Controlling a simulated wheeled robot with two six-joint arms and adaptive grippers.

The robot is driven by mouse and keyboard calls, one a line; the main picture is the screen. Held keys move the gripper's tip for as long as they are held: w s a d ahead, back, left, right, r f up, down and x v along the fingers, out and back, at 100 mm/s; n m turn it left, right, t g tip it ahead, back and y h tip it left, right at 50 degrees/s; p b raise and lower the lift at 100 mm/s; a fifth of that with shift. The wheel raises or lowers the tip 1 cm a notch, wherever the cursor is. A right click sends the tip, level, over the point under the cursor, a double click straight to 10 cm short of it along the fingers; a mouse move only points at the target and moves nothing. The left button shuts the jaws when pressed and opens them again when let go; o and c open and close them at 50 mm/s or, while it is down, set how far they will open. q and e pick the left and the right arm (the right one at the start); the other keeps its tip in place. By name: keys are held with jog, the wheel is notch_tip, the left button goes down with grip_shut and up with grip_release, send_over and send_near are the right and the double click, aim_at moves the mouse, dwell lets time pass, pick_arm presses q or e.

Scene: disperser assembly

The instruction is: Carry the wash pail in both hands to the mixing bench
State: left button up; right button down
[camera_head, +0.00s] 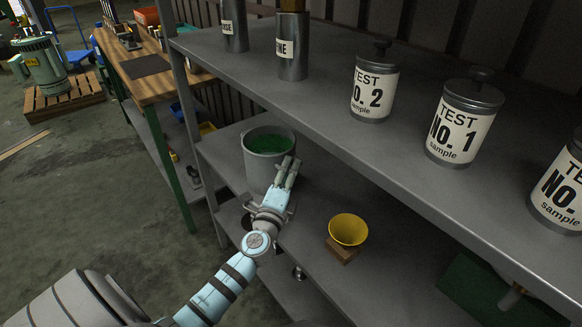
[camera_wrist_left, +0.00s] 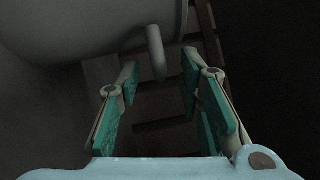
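The wash pail, a grey round pail (camera_head: 258,168) with green contents, stands upright on the middle shelf of a grey rack. My left gripper (camera_head: 288,172) is at the pail's right front side in the head view. In the left wrist view the pail's dark wall (camera_wrist_left: 85,30) fills the upper left, and a short rounded handle part (camera_wrist_left: 156,52) hangs beyond the gap between my left fingertips (camera_wrist_left: 159,72). The fingers are apart with nothing visibly clamped. My right gripper is not in view. A wooden-topped bench (camera_head: 160,82) stands at the upper left; whether it is the mixing bench is unclear.
The upper shelf (camera_head: 325,80) overhangs the pail and holds labelled sample jars (camera_head: 465,118) and metal cylinders (camera_head: 293,45). Open floor (camera_head: 75,185) lies to the left.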

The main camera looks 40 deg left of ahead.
pick_arm(q)
jog(key=shift+x, duration=0.85)
grip_shut()
